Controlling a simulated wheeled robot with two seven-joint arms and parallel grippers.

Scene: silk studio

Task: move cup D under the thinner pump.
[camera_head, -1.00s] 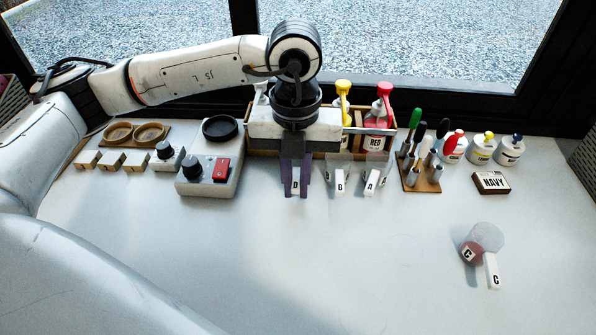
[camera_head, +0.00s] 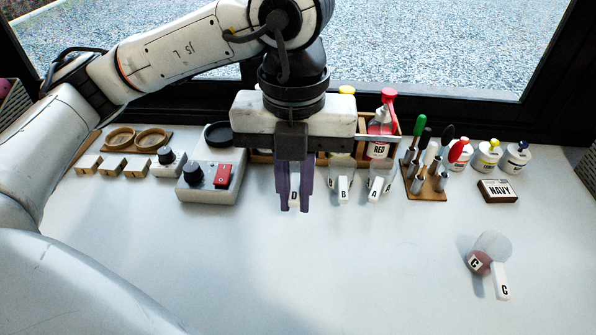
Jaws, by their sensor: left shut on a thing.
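My left gripper (camera_head: 294,202) points down in the middle of the head view, its purple fingers shut on cup D (camera_head: 294,199). Only the white tab lettered D shows between the fingers; the rest of the cup is hidden behind them. The pump rack (camera_head: 397,146) stands behind my gripper. A red pump bottle labelled RED (camera_head: 378,150) shows at its right end, and a bit of a yellow pump (camera_head: 347,90) shows above my gripper. Other pumps are hidden by my arm, and no label reading thinner is visible. My right gripper is out of view.
Cup B (camera_head: 342,187) and cup A (camera_head: 377,186) stand right of my gripper. A mixer with a red switch (camera_head: 223,175) is to the left. The front table is clear.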

